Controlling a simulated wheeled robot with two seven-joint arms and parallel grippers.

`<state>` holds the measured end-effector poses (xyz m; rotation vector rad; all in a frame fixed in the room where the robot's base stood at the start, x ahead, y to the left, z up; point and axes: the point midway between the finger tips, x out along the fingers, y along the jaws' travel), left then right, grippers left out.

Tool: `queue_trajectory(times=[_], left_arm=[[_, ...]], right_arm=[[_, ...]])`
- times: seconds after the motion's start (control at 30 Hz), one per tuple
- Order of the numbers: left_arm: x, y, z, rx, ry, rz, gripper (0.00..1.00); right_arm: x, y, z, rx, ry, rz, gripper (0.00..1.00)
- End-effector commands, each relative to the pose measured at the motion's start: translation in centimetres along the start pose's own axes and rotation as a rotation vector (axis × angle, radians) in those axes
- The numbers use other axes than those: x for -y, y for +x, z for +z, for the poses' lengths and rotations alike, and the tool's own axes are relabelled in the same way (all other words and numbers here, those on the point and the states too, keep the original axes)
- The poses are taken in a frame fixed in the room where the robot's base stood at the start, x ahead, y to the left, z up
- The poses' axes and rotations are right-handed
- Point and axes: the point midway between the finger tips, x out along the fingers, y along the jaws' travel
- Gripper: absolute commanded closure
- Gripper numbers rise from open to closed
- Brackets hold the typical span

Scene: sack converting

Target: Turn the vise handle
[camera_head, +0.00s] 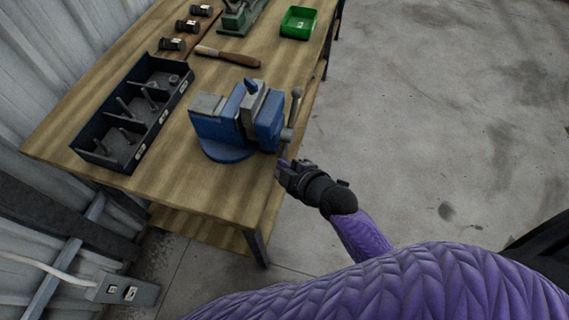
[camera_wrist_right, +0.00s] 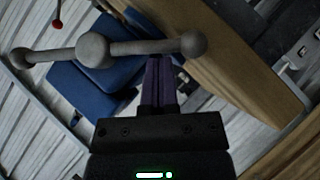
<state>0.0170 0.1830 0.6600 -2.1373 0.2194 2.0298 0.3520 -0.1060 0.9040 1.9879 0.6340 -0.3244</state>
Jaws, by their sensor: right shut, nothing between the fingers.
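The blue vise (camera_head: 236,122) stands on a round base near the right edge of the wooden bench, with a small blue object (camera_head: 252,86) at its top. Its grey handle bar (camera_head: 296,106) has ball ends and sits on the side facing my right gripper (camera_head: 284,166). In the right wrist view the handle (camera_wrist_right: 140,48) crosses the upper left, with the blue vise body (camera_wrist_right: 88,84) behind it. My left gripper is not in view.
On the bench (camera_head: 180,185) are a dark divided tray (camera_head: 135,115), a wooden-handled brush (camera_head: 228,57), a green bin (camera_head: 299,23) and several small dark parts at the back. A grey socket box (camera_head: 125,290) is at lower left. Open concrete floor lies to the right.

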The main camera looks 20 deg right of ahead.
Motion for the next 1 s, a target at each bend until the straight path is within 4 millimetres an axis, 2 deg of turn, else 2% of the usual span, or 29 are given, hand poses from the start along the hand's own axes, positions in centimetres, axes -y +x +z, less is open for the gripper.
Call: queue_trajectory(times=[0.03, 0.13, 0.37, 0.6, 0.8, 1.0], left_arm=[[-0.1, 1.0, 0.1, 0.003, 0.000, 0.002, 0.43], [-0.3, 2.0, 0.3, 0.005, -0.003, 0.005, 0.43], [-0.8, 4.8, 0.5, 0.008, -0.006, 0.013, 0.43], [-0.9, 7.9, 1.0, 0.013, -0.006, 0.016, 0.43], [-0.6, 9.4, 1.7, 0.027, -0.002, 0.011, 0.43], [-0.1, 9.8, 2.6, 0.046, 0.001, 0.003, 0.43]], right_arm=[[0.7, 0.5, 0.5, 0.001, -0.033, 0.026, 1.00], [0.9, 0.9, 0.9, 0.001, -0.097, 0.091, 1.00], [1.4, 1.8, 1.8, 0.001, -0.228, 0.225, 1.00], [1.5, 2.5, 2.5, 0.002, -0.430, 0.428, 1.00], [1.2, 2.7, 2.7, 0.002, -0.529, 0.527, 1.00], [0.9, 2.7, 2.7, 0.002, -0.571, 0.570, 1.00]])
